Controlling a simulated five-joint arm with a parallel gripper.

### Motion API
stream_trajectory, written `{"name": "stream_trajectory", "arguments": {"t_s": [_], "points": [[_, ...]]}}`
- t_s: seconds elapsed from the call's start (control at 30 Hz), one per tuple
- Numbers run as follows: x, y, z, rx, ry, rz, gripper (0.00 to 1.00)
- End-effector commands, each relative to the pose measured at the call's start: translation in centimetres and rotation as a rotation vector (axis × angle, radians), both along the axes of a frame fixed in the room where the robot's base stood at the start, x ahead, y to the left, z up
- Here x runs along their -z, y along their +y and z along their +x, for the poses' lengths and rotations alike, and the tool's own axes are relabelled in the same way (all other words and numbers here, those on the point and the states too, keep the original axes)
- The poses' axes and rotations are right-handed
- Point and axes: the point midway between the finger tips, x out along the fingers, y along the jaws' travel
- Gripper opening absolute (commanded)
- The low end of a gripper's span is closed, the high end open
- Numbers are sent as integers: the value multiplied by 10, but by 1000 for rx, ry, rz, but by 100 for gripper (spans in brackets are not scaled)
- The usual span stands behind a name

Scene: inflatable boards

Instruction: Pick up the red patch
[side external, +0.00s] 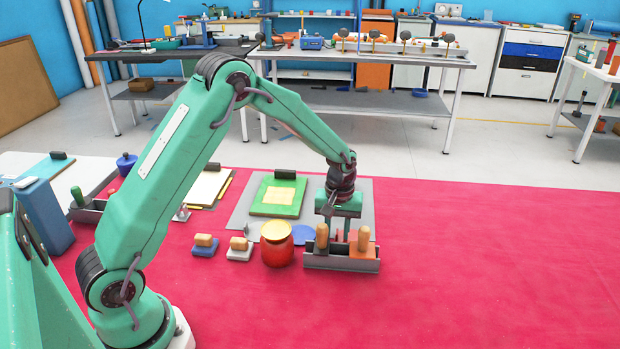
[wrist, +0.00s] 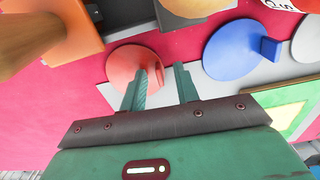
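In the side external view my gripper (side external: 340,236) points down just behind the tool holder, and the patch is mostly hidden there. A blue patch (wrist: 232,52) with an upright tab lies to the right of the red one.
A dark tool holder (side external: 318,262) with wooden-handled tools stands in front of my gripper. A red jar with a yellow lid (side external: 277,250) stands left of it. A green board (side external: 270,205) lies behind on the grey mat. The pink cloth at right (side external: 490,260) is clear.

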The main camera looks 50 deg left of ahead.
Motion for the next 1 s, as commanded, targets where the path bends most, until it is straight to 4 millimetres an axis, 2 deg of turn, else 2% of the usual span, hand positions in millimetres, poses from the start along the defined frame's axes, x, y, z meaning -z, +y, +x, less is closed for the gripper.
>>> {"name": "stream_trajectory", "arguments": {"t_s": [0.47,0.6,0.63,1.0], "points": [[0,0,0,0,-1,1,31],[0,0,0,0,-1,1,3],[0,0,0,0,-1,1,0],[0,0,0,0,-1,1,0]]}}
